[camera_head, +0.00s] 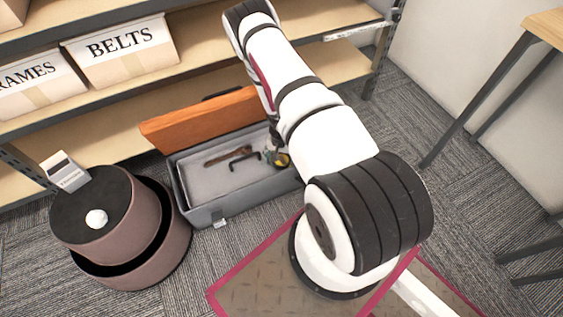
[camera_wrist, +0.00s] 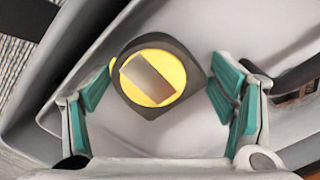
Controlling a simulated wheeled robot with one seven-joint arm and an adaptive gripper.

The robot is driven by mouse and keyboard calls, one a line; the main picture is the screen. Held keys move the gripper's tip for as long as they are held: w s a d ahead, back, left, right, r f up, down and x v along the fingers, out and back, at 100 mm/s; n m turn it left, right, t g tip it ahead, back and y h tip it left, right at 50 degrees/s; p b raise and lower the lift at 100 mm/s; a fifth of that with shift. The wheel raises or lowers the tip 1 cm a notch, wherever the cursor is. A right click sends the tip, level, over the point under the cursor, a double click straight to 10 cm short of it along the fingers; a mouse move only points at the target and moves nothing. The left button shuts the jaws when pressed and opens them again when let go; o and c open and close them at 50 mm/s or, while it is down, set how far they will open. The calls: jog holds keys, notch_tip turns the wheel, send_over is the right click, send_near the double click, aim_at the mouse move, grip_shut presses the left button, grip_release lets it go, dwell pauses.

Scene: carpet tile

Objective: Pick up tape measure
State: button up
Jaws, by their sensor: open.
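The tape measure (camera_wrist: 153,73) is yellow and dark grey with a silvery label, and lies in the grey toolbox in the wrist view. In the head view the tape measure (camera_head: 282,160) shows small at the right of the toolbox, partly hidden by my arm. My gripper (camera_wrist: 160,95) is open, with its teal-padded fingers on either side of the tape measure. I cannot tell whether either touches. In the head view my gripper (camera_head: 273,140) is mostly hidden behind my arm.
The toolbox (camera_head: 207,213) has an orange lid (camera_head: 205,118) standing open at its back. A wrench (camera_head: 228,153) and a black hex key (camera_head: 243,156) lie inside. Shelves (camera_head: 215,30) with boxes rise behind.

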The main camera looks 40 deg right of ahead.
jog(key=c, duration=1.2)
jog(key=shift+r, duration=0.1)
